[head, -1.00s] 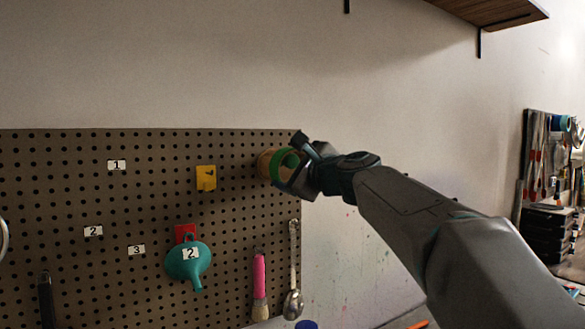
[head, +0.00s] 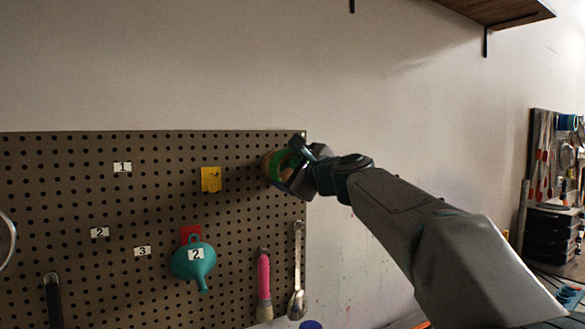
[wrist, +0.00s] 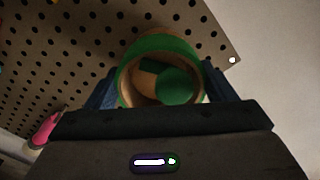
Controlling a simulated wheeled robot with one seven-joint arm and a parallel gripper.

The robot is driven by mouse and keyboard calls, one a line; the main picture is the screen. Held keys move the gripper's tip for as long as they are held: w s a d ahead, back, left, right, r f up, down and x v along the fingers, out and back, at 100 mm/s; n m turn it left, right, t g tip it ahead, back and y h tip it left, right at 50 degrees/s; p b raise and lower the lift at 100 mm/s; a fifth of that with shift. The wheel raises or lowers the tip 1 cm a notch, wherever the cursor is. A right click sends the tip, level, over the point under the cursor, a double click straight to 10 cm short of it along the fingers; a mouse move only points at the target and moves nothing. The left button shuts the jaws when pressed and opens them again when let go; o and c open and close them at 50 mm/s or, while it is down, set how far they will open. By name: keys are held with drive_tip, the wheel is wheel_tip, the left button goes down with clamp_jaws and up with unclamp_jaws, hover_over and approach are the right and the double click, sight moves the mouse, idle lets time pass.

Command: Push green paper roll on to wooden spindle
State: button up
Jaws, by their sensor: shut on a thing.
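The green paper roll (head: 279,166) is at the upper right corner of the pegboard, partly hidden behind my gripper (head: 296,174). In the wrist view the roll (wrist: 150,46) shows as a green ring with a tan inner wall, its open end facing the camera. My gripper (wrist: 158,88) is shut on the roll, with a dark blue finger on either side. A round green shape and dark shadow show inside the roll. The wooden spindle cannot be clearly told apart; a tan edge shows beside the roll in the head view. How far the roll is around it is unclear.
The pegboard (head: 120,215) holds a yellow holder (head: 211,179), a teal funnel (head: 194,262), a pink-handled brush (head: 264,285) and a metal ladle (head: 298,275). Bare wall (head: 380,120) lies right of the board. A wooden shelf (head: 490,12) is high at right.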

drive_tip(key=shift+p+x, duration=0.75)
drive_tip(key=shift+x, duration=1)
drive_tip(key=shift+s, duration=0.15)
drive_tip(key=shift+b+v, duration=1.35)
drive_tip(key=shift+v, duration=1.4)
drive_tip(key=shift+d, duration=0.1)
drive_tip(key=shift+p+x, duration=0.45)
drive_tip(key=shift+x, duration=0.8)
drive_tip(key=shift+w, duration=0.25)
drive_tip(key=shift+p+x, duration=0.75)
drive_tip(key=shift+x, duration=0.75)
drive_tip(key=o, duration=1)
drive_tip(key=shift+o, duration=0.2)
drive_tip(key=shift+s, duration=0.1)
